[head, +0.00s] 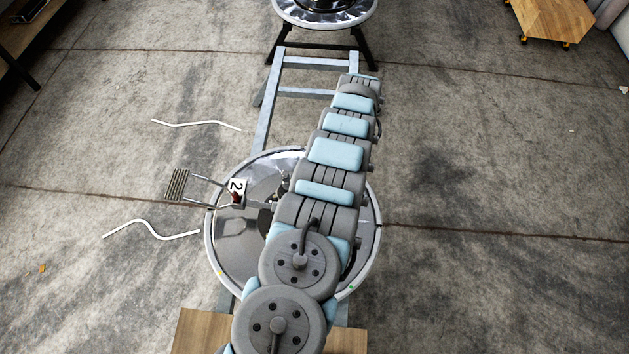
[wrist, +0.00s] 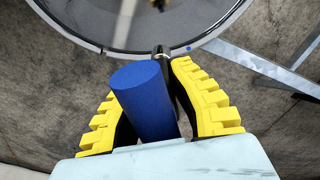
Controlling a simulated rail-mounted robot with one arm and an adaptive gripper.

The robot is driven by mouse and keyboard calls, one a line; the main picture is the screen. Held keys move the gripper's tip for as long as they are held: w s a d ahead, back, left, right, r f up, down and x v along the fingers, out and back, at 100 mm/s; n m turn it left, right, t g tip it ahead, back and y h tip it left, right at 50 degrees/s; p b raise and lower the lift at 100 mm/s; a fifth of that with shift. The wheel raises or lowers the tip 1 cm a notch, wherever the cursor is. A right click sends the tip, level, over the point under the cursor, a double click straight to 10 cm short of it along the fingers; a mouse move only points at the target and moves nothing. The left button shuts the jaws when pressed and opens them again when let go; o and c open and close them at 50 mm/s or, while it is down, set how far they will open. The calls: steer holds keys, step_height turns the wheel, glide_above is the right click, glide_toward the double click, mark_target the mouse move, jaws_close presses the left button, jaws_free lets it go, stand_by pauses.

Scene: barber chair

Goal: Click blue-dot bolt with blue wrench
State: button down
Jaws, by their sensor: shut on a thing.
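The blue wrench (wrist: 146,98) shows in the wrist view as a thick blue cylindrical handle between the yellow and black fingers of my gripper (wrist: 148,78). The gripper is shut on it. A dark metal part (wrist: 163,52) shows just past the handle, near the disc's rim. A blue dot (wrist: 188,48) is on the rim, a little right of that part. The bolt itself is not clear, and I cannot tell whether the wrench touches it. In the head view my arm hides the gripper and wrench.
The round chrome-rimmed base (head: 227,262) lies under my arm, with a footrest (head: 179,185) and a "2" tag (head: 237,187) at its left. A metal frame (head: 263,128) runs to another round base (head: 325,20). White curved rods (head: 150,230) lie left.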

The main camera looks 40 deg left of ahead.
steer(key=shift+s, duration=0.1)
steer(key=shift+s+a+f, duration=0.25)
steer(key=shift+s+f, duration=0.05)
steer(key=shift+f, duration=0.15)
steer(key=shift+s+a+f, duration=0.25)
steer(key=shift+s+f, duration=0.05)
steer(key=shift+f, duration=0.15)
steer(key=shift+s+a+f, duration=0.45)
steer(key=shift+f, duration=0.15)
steer(key=shift+a+f, duration=0.1)
steer(key=s+a+f+m, duration=0.1)
steer(key=s+a+f, duration=0.2)
steer(key=s+f, duration=0.5)
steer(key=shift+s+f, duration=0.15)
steer(key=shift+f, duration=0.6)
steer(key=shift+a, duration=0.1)
steer(key=shift+r, duration=0.1)
